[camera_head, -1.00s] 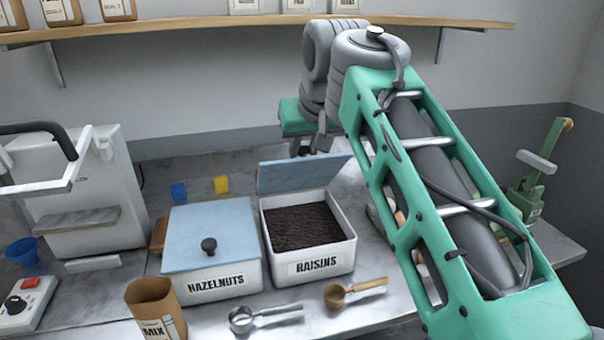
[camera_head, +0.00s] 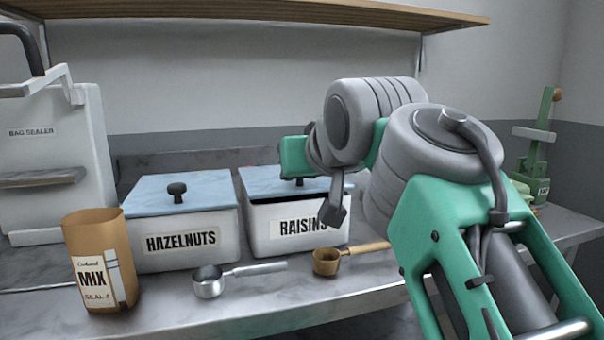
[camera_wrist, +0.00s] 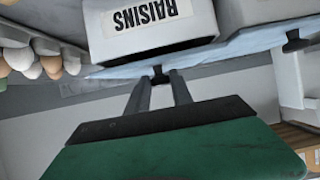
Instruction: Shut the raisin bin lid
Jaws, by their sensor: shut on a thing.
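The white raisin bin (camera_head: 262,233), labelled RAISINS, stands on the counter right of the hazelnut bin. Its pale blue lid (camera_head: 258,182) lies almost level over the top. A dark gap shows under the lid's front edge. My gripper (camera_wrist: 160,82) is shut on the lid's dark knob (camera_wrist: 159,70) in the wrist view. The lid also shows there as a thin blue strip (camera_wrist: 115,72) against the bin (camera_wrist: 150,38). In the head view my wrist and arm cover the right part of the bin and lid.
The hazelnut bin (camera_head: 190,252) has its lid on, close at left. A paper MIX bag (camera_head: 98,265), a metal scoop (camera_head: 210,284) and a brass scoop (camera_head: 326,263) stand in front. A shelf (camera_head: 230,23) runs above. A bag sealer (camera_head: 55,140) is at far left.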

